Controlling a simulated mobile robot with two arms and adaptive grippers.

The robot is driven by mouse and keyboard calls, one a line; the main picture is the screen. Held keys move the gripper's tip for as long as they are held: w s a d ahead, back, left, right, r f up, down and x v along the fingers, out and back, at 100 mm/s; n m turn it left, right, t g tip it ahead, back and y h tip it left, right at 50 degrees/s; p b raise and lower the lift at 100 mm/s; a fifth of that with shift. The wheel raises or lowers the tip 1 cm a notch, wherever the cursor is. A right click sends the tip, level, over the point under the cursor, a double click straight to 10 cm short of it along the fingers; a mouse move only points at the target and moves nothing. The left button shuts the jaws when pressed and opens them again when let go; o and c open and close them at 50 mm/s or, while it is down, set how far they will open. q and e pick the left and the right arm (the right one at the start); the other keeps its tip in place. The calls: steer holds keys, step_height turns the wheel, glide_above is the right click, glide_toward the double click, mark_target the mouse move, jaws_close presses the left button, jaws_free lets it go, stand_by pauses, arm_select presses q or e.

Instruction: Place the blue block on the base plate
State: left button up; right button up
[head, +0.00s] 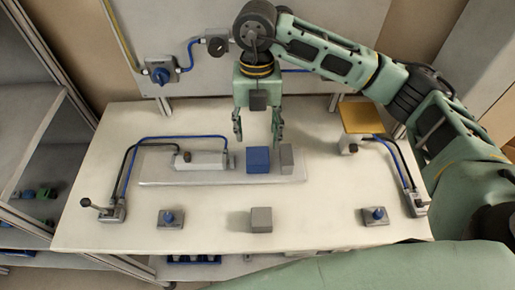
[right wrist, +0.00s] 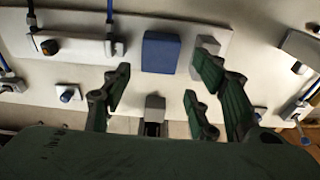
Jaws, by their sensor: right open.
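The blue block (head: 258,160) sits on the right part of the pale base plate (head: 215,180), close beside a grey block (head: 287,157). In the right wrist view the blue block (right wrist: 161,52) shows ahead of the fingers, with the base plate (right wrist: 134,45) around it. My right gripper (head: 257,138) is open and empty, pointing down just above and behind the blue block, its fingers apart on either side. No contact with the block is visible. My left gripper is not in view.
A grey cylinder device (head: 205,160) lies on the plate's left. Another grey block (head: 262,219) stands at the table's front. Blue-knobbed switches (head: 170,218) (head: 375,215) flank it. A yellow-topped stand (head: 361,117) is at the right back. The table front is mostly clear.

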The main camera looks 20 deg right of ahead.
steer(key=shift+w+r, duration=0.15)
steer(key=shift+r, duration=1.35)
steer(key=shift+d, duration=0.1)
